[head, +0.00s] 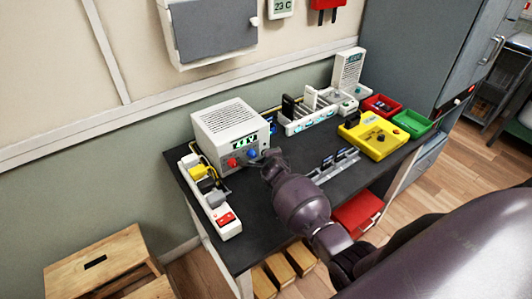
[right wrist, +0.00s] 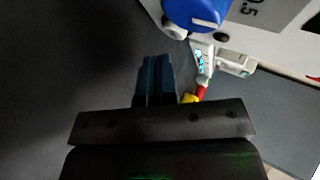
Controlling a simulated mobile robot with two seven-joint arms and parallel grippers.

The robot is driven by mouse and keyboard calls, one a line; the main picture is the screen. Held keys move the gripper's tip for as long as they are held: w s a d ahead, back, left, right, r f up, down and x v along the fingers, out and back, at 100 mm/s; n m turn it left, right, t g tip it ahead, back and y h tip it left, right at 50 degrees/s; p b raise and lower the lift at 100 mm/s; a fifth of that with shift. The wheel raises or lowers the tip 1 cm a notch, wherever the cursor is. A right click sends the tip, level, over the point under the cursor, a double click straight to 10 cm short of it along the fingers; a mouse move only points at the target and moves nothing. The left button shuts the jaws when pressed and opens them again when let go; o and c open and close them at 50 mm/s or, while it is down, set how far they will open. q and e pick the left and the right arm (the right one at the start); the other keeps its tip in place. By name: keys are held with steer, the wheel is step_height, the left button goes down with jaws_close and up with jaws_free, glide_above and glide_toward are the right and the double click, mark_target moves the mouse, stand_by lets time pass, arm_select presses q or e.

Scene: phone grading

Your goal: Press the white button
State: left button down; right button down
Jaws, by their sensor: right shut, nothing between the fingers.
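The white instrument box (head: 229,121) stands on the dark desk with its front panel towards me. A small white round button (right wrist: 174,29) shows on its panel in the right wrist view, beside the big blue knob (right wrist: 196,10). In the head view I cannot make out this button; my gripper is close in front of that corner. My right gripper (head: 270,158) is near the panel's lower right, beside the blue knob. In the right wrist view its fingers (right wrist: 156,72) are shut, empty, and seem just short of the button. Touch cannot be told. My left gripper is not in view.
A power strip (head: 221,212) with a red switch lies left of the box. A white rack (head: 311,122), yellow case (head: 374,136), red tray (head: 382,105) and green tray (head: 413,123) stand to the right.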

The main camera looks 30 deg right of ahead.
steer(key=shift+s+d+r+p, duration=0.1)
steer(key=shift+s+p, duration=0.8)
steer(key=shift+p, duration=0.15)
steer(key=shift+s+p, duration=0.9)
steer(key=shift+s, duration=0.1)
steer(key=shift+s+d+p, duration=0.1)
steer(key=shift+s+p, duration=0.3)
steer(key=shift+s, duration=0.2)
